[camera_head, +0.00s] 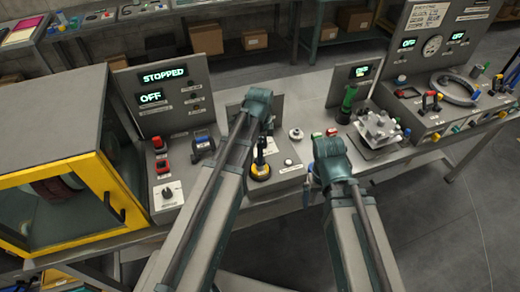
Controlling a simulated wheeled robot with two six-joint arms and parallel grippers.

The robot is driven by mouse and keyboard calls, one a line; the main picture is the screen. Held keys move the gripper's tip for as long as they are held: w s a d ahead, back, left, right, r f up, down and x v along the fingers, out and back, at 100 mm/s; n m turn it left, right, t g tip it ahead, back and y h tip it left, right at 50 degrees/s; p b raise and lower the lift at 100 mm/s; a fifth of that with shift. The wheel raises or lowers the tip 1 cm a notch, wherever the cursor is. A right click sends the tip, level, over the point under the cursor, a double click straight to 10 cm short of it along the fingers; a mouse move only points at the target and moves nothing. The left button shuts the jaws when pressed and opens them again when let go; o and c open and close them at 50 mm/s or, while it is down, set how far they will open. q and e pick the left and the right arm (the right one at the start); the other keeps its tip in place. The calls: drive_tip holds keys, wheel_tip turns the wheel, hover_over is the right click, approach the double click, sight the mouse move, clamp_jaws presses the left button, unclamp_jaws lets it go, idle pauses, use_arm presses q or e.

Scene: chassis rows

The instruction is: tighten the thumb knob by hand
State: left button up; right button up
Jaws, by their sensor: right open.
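I cannot single out the thumb knob with certainty. A silvery metal fixture (380,128) with several small knobs sits on a plate at the right of the bench, just beyond my right arm. A pale round knob (296,134) stands on the bench between my arms. My right gripper (309,192) shows only as a small bluish part beside the teal joint of my right arm, over the bench's front edge; it is open, and most of it is hidden.
A yellow-framed cabinet (62,205) stands at the left beside a panel with a STOPPED display (164,75). A grey ring (456,89) is at the right. Open floor (450,230) lies at the lower right.

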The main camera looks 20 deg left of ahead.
use_arm(q)
wheel_tip(320, 180, down, 5)
drive_tip(key=b, duration=0.3)
drive_tip(key=shift+r+b, duration=0.2)
drive_tip(key=shift+b, duration=0.1)
drive_tip(key=c, duration=1.4)
drive_tip(key=o, duration=0.6)
drive_tip(key=c, duration=0.5)
drive_tip(key=m, duration=0.4)
drive_tip(key=shift+m, duration=0.9)
